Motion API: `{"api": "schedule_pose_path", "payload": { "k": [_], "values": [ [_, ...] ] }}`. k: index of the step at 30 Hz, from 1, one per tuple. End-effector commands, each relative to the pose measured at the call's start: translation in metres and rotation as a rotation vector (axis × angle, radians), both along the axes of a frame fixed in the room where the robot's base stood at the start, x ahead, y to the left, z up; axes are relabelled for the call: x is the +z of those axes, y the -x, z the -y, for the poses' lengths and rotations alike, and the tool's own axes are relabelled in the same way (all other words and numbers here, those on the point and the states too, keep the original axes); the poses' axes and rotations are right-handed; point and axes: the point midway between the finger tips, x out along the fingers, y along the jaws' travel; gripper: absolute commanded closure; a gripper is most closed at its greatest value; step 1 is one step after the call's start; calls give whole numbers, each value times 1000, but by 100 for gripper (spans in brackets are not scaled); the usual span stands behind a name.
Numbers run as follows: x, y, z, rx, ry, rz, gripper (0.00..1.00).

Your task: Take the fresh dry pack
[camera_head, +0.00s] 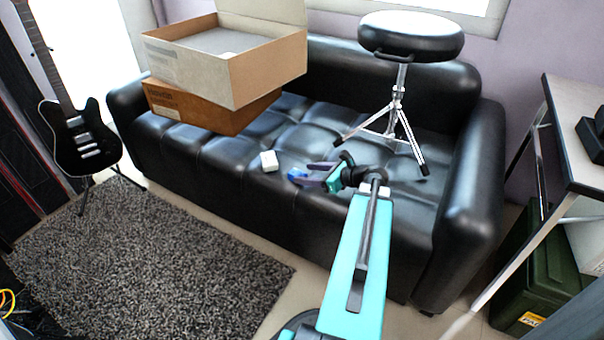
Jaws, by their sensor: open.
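A small white block-like item (269,161) lies on the front part of the black sofa seat. A small blue item (297,174) shows right at my fingertips. I cannot read a label on either, so I cannot tell which is the fresh dry pack. My gripper (306,174) is open, with its dark purple fingers pointing left over the sofa's front edge. The blue item is at or between the fingertips; whether they touch it is unclear. The white item is apart from the gripper, to its left.
The black sofa (225,150) carries an open cardboard box (265,75) stacked on a brown one (190,108). A drum stool (410,35) stands on the seat behind my gripper. A guitar (80,135) is at left, a grey rug (150,265) in front, a table (575,140) at right.

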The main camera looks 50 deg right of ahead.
Motion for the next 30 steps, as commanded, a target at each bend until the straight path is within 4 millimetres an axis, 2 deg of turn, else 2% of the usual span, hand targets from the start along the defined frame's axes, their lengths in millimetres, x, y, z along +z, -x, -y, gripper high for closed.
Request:
{"api": "schedule_pose_path", "payload": {
  "k": [16, 30],
  "values": [
    [-17, -43, -12, 0, 0, 0, 44],
    [-17, -45, -12, -1, -1, 0, 44]
  ]
}}
